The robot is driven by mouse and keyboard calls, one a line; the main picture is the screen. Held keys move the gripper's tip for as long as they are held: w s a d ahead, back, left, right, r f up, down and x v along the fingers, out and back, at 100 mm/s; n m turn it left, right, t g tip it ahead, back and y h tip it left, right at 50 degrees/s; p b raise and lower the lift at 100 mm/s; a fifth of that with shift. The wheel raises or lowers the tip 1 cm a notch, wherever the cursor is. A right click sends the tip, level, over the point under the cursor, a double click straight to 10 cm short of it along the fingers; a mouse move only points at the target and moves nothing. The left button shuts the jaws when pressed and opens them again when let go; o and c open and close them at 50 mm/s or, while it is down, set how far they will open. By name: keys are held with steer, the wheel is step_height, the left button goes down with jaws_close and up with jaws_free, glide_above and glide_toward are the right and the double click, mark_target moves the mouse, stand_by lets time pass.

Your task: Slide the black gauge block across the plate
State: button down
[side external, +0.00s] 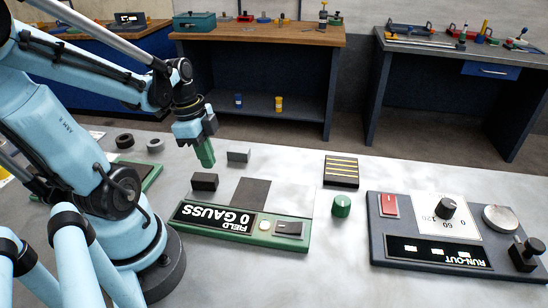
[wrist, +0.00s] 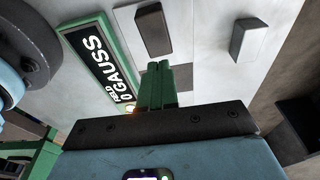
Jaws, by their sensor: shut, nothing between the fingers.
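The black gauge block (side external: 205,181) lies on the pale worktop, left of a flat dark square plate (side external: 250,193). In the wrist view, the block (wrist: 152,30) is at the top, beyond the fingertips. My gripper (side external: 206,160) is shut and empty, its green fingers pointing down above and behind the block, apart from it. The fingers (wrist: 159,68) also show in the wrist view. A grey block (side external: 238,155) lies behind the plate, and it shows at the upper right in the wrist view (wrist: 243,38). My gripper hides most of the plate's area in the wrist view.
A green field meter (side external: 240,224) reading 0 GAUSS lies in front of the block and plate. A slotted dark block (side external: 341,171), a green knob (side external: 341,206) and a run-out console (side external: 440,228) stand to the right.

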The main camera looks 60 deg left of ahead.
mark_target(204, 177)
step_height(204, 177, up, 9)
steer(key=s+a, duration=0.1)
steer(key=w+d+f+n+t+y, duration=0.1)
steer(key=w+d+f+n+t, duration=0.1)
steer(key=w+d+n+t, duration=0.3)
steer(key=w+d+n, duration=0.4)
steer(key=w+d, duration=0.1)
steer(key=d, duration=0.4)
steer(key=shift+f+t, duration=0.2)
steer(key=shift+t, duration=0.2)
